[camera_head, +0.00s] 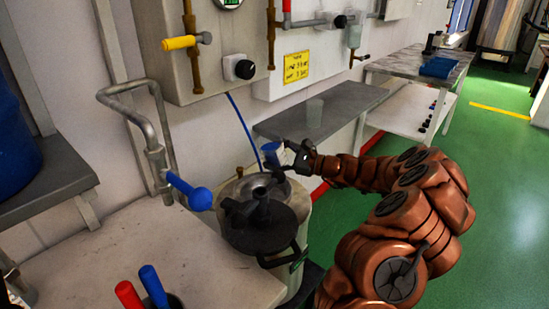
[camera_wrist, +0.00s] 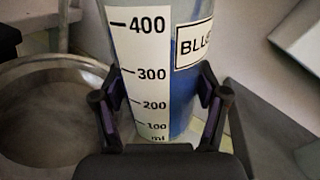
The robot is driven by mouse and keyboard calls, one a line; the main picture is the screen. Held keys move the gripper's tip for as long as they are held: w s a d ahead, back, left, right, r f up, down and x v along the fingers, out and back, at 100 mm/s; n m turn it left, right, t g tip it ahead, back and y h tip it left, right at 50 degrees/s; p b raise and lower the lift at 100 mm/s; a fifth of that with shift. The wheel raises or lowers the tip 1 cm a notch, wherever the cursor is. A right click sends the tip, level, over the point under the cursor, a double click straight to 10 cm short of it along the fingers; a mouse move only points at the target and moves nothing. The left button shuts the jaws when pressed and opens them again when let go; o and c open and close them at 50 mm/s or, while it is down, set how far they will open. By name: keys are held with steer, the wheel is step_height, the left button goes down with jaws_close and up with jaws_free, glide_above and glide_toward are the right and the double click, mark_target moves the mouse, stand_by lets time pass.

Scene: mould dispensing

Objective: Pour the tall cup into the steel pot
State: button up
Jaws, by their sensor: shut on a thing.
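The tall cup (camera_wrist: 143,75) is marked with a ml scale up to 400 and a label partly reading "BLU". Blue shows along its side beside the scale. My gripper (camera_wrist: 160,112) is shut around it, one finger on each side. In the head view the cup (camera_head: 271,154) looks about upright at my gripper (camera_head: 287,160), just behind the steel pot (camera_head: 233,188). The pot's round rim and grey inside show at left in the wrist view (camera_wrist: 48,122), beside the cup. A black lid-like part (camera_head: 262,228) covers the pot's near side in the head view.
A blue-handled lever (camera_head: 188,191) reaches toward the pot from the left. A pale worktop (camera_head: 140,255) holds red and blue handles (camera_head: 140,290) in front. A grey bench (camera_head: 345,108) with a clear cup (camera_head: 314,113) stands behind. Green floor lies open at right.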

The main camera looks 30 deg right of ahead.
steer(key=shift+w+d+f+n+b, duration=0.15)
steer(key=shift+n+b, duration=0.7)
steer(key=shift+b, duration=1.05)
steer(key=shift+w+d+f+n+b, duration=0.15)
steer(key=shift+n+b, duration=0.65)
steer(key=shift+b, duration=1.05)
steer(key=shift+d+f+n+b, duration=0.15)
steer(key=shift+n+b, duration=0.7)
steer(key=shift+b, duration=1.05)
steer(key=shift+s+a+n+b, duration=0.2)
steer(key=shift+n+b, duration=0.5)
steer(key=shift+b, duration=1.1)
steer(key=shift+s+a+n+b, duration=0.15)
steer(key=shift+n+b, duration=0.55)
steer(key=shift+b, duration=1.05)
steer(key=shift+a+r+n+b, duration=0.1)
steer(key=shift+r+n+b, duration=0.25)
steer(key=shift+n+b, duration=0.45)
steer(key=shift+r+n+b, duration=0.3)
steer(key=shift+n+b, duration=0.3)
steer(key=shift+b, duration=0.35)
